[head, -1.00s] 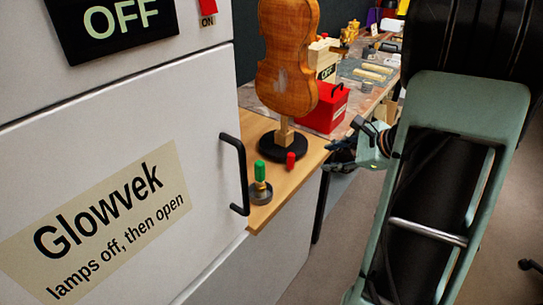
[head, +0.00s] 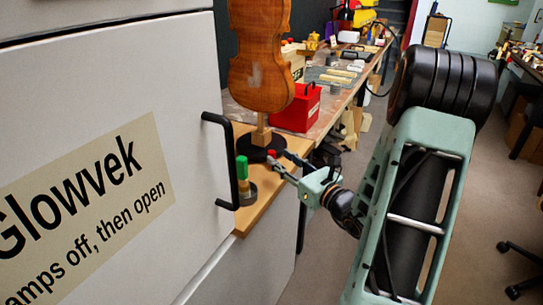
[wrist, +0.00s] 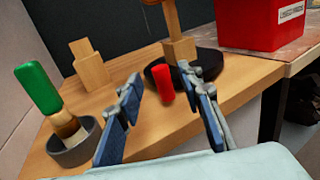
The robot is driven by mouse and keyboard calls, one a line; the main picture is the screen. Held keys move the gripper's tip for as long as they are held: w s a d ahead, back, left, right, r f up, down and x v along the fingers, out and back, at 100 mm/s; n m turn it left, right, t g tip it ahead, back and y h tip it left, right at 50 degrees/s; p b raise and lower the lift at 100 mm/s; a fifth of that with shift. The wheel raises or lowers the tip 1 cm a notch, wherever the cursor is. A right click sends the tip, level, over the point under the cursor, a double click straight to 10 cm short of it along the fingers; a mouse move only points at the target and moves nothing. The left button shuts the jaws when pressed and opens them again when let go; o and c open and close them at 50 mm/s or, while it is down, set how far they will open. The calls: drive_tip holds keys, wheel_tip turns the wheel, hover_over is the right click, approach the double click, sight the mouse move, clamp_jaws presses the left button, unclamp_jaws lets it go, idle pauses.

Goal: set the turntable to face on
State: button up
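The turntable (head: 257,154) is a black disc on the wooden bench, with an upright wooden post (head: 262,136) carrying a violin body (head: 258,60). The violin's broad side shows plain brown wood with a pale patch; I see no strings on it. A red peg (wrist: 164,90) stands at the turntable's near edge; its top also shows in the head view (head: 272,154). My gripper (head: 283,163) is open at the bench's front edge. In the wrist view its fingers (wrist: 165,82) stand either side of the red peg, with gaps visible.
A green-handled brush (wrist: 38,90) stands in a dark cup (wrist: 77,145) left of my gripper. A wooden block (wrist: 88,65) stands behind. A red box (head: 299,108) is right of the turntable. The white cabinet (head: 60,80) with its black handle (head: 231,160) fills the left.

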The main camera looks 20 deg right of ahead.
sight(274, 155)
drive_tip(key=x, duration=0.5)
drive_tip(key=shift+w+b, duration=0.1)
drive_tip(key=shift+b, duration=0.25)
clamp_jaws()
